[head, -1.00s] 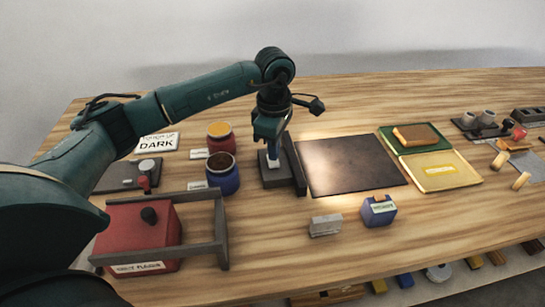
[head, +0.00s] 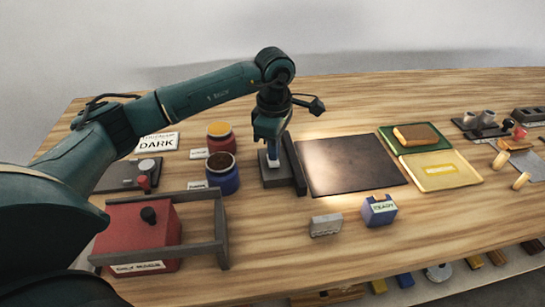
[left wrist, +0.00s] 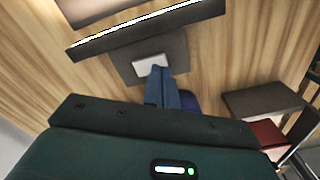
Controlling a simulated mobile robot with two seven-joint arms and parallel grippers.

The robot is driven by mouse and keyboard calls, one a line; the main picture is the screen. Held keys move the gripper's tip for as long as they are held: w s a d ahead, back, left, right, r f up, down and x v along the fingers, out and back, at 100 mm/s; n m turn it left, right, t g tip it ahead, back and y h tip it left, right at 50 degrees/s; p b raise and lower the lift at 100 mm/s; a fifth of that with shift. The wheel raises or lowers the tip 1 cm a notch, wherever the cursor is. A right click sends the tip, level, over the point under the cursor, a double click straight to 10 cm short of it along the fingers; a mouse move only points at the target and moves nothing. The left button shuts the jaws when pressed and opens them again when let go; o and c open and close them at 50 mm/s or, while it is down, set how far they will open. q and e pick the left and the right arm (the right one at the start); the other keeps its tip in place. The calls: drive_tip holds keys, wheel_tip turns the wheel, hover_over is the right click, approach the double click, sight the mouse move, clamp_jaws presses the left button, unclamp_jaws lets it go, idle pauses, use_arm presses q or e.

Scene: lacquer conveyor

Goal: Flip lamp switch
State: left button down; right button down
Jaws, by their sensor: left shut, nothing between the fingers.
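The lamp switch is a white rocker (head: 273,164) on a dark grey base plate (head: 273,182), left of an upright dark bar (head: 292,163). My left gripper (head: 271,150) points down over the rocker with its blue fingers shut and empty. In the left wrist view, the gripper's fingertips (left wrist: 159,78) are at the edge of the white rocker (left wrist: 150,63). I cannot tell whether they touch it. The dark bar (left wrist: 140,30) carries a bright lit strip along its edge. My right gripper is not in view.
A dark mat (head: 350,170) with a warm glow lies right of the bar. Two jars, with a yellow top (head: 219,135) and a blue body (head: 226,182), stand close on the left. A red box (head: 140,235) in a grey frame sits at front left. A grey block (head: 326,226) lies in front.

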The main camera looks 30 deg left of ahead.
sight(274, 163)
use_arm(q)
drive_tip(key=shift+f+b, duration=0.75)
drive_tip(key=shift+f, duration=0.25)
idle(0.4)
drive_tip(key=shift+r+p, duration=2.2)
drive_tip(key=shift+r, duration=1.4)
drive_tip(key=shift+f, duration=0.1)
